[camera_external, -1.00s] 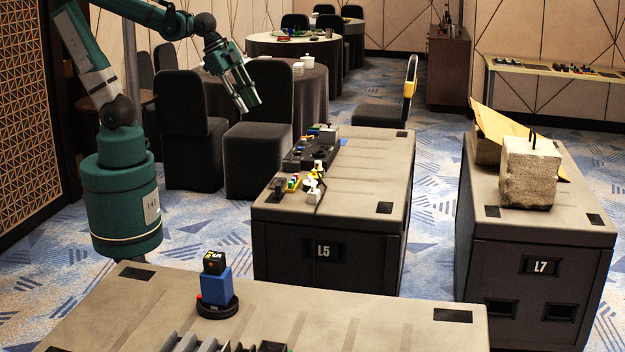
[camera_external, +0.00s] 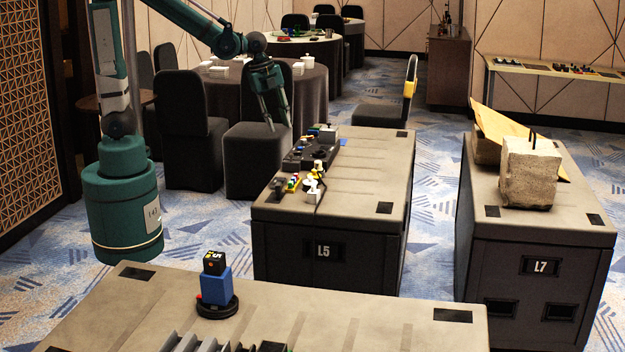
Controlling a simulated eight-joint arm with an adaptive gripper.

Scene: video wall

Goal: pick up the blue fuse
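My gripper (camera_external: 279,122) hangs pointing down at the far left side of the cabinet marked L5 (camera_external: 365,175). Its fingers look spread apart with nothing between them. On that cabinet lies a dark panel (camera_external: 308,154) with several small parts on it. A small flat blue piece (camera_external: 344,142) lies to the right of the panel's far end. It may be the blue fuse, but it is too small to be sure. The gripper appears left of the panel and the blue piece, apart from both.
Small colored parts (camera_external: 292,183) and a white figure-like piece (camera_external: 313,190) stand at the panel's near end. A blue block device (camera_external: 214,287) stands on the near bench (camera_external: 370,312). A concrete block (camera_external: 530,172) stands on the L7 cabinet. Chairs stand behind the gripper.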

